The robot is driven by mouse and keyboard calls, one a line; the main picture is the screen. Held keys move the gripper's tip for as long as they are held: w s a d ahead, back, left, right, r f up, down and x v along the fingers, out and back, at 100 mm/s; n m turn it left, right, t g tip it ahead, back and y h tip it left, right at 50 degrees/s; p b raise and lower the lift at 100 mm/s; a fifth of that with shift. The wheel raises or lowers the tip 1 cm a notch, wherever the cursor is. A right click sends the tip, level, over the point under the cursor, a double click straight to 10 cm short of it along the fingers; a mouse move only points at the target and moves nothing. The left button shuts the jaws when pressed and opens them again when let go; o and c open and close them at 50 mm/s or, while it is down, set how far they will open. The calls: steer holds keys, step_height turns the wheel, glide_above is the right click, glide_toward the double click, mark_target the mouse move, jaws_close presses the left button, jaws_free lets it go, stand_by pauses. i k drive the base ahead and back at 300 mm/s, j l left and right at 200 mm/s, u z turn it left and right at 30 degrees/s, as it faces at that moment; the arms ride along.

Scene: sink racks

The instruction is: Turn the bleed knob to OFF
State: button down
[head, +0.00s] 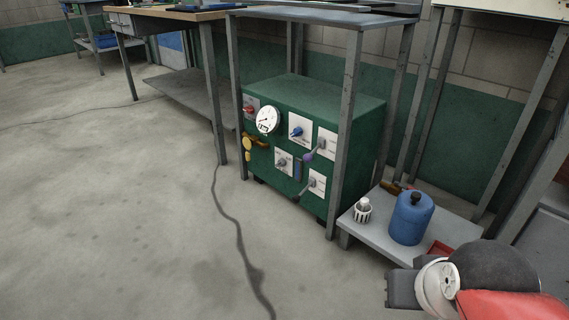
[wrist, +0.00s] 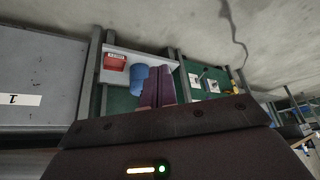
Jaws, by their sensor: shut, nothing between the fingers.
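A dark green control box (head: 325,95) stands on the floor under a metal bench. Its front carries a white round gauge (head: 267,120), a red knob (head: 249,109), a blue knob (head: 297,132), a grey knob (head: 282,163) and two levers on white plates. The labels are too small to read, so I cannot tell which is the bleed knob or its setting. In the wrist view the green box (wrist: 209,76) shows partly, beyond my gripper (wrist: 160,70). My gripper's fingers are together, empty, and apart from the panel.
A low shelf (head: 365,228) right of the box holds a blue canister (head: 411,217), a small white ribbed item (head: 363,210) and a red tray (head: 440,248). A bench leg (head: 347,140) stands before the box's right part. A dark cable (head: 238,240) crosses the otherwise clear floor.

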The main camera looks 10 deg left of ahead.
mark_target(282, 162)
steer(key=i+j+u, duration=0.25)
steer(key=i, duration=0.55)
steer(key=i+j+u, duration=0.25)
steer(key=i, duration=0.55)
steer(key=l, duration=0.1)
